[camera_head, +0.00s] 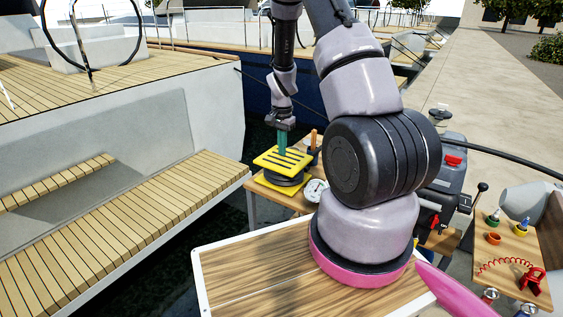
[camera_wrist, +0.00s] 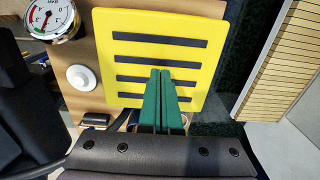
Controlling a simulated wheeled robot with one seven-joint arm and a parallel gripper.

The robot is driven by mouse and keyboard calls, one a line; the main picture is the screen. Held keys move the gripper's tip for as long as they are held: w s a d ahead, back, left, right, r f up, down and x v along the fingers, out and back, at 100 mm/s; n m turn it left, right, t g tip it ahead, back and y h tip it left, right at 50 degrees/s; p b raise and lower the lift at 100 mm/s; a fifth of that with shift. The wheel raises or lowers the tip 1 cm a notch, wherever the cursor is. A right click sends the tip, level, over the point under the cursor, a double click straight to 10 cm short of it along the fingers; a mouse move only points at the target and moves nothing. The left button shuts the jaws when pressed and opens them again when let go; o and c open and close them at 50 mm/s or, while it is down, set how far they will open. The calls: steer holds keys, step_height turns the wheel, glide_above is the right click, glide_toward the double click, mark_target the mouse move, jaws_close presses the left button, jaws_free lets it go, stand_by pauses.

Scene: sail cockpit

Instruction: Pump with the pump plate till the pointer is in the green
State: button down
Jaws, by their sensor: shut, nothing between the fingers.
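The yellow pump plate (camera_head: 283,161) with dark grip strips sits on a black bellows (camera_head: 287,179) on a small wooden table. The plate (camera_wrist: 130,25) fills the middle of the wrist view. My gripper (camera_head: 282,152) points down with its green fingers together and empty, over the plate. Its tips (camera_wrist: 161,74) overlap the lower middle strips; I cannot tell whether they touch. The round white gauge (camera_head: 316,190) stands to the right of the pump. In the wrist view the gauge (camera_wrist: 52,14) is cut by the top edge; its pointer reading is unclear.
A white round knob (camera_wrist: 81,77) lies beside the plate. A slatted cockpit bench (camera_head: 120,230) is to the left. My arm covers part of the table. A side table (camera_head: 513,250) at right holds small coloured cups and a red coiled hose.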

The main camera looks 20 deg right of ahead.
step_height(320, 180, up, 7)
steer(key=shift+r, duration=0.2)
steer(key=shift+d, duration=0.1)
stand_by(1.0)
step_height(320, 180, up, 20)
steer(key=n+t+y, duration=0.1)
steer(key=n+t, duration=0.2)
glide_above(282, 158)
steer(key=s+a, duration=0.5)
steer(key=s, duration=0.3)
steer(key=s+a+r+n+t, duration=0.2)
steer(key=s+r, duration=0.3)
steer(key=s, duration=0.3)
steer(key=s+a+r+n+t+y, duration=0.1)
steer(key=s+a+r+n+t, duration=0.1)
steer(key=s+r, duration=0.4)
steer(key=s+a, duration=0.1)
steer(key=s, duration=0.2)
steer(key=shift+s, duration=0.15)
